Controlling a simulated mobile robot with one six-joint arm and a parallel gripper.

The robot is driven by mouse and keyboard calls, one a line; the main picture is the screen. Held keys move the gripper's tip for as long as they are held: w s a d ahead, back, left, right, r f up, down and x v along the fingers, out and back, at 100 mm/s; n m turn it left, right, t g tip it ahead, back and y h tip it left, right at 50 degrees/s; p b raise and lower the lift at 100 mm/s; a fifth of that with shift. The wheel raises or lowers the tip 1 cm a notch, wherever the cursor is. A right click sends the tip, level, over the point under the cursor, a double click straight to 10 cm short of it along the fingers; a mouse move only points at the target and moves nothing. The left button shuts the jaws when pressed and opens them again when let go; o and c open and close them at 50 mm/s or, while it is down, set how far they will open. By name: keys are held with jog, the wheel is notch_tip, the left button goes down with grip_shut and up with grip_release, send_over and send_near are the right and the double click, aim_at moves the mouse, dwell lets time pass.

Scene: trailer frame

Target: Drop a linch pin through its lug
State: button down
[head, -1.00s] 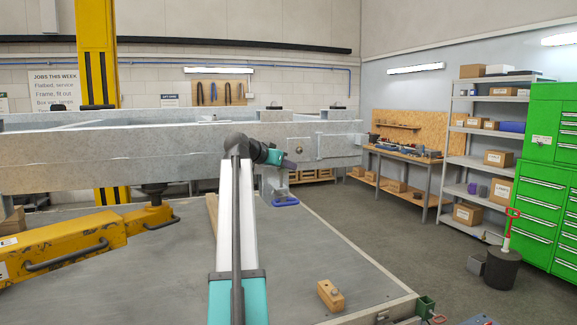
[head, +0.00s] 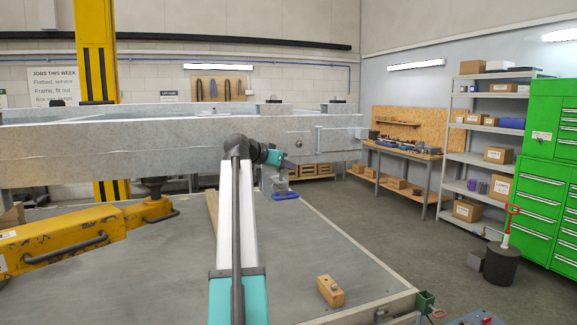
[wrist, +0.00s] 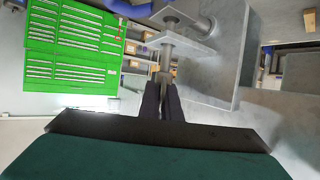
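In the wrist view the dark fingers of my gripper (wrist: 162,100) are close together on the end of a slim metal linch pin (wrist: 166,63). The pin's shaft lines up with the lug (wrist: 185,46), a grey bracket with two spaced plates, and a rod shows between the plates. I cannot tell for certain how far the pin is through the holes. In the head view my gripper (head: 289,164) is beside the grey trailer frame (head: 130,145), just above the lug area. The pin is too small to make out there.
A yellow jack (head: 70,232) is at left, and a wooden block (head: 330,291) lies on the grey bench top (head: 280,255). Green cabinets (head: 540,180) and shelving (head: 486,150) stand at right. The bench middle is clear.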

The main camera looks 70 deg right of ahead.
jog(key=shift+f+b, duration=0.6)
jog(key=shift+f, duration=0.65)
jog(key=c, duration=1.9)
grip_release()
jog(key=b+v, duration=0.3)
jog(key=v, duration=1.1)
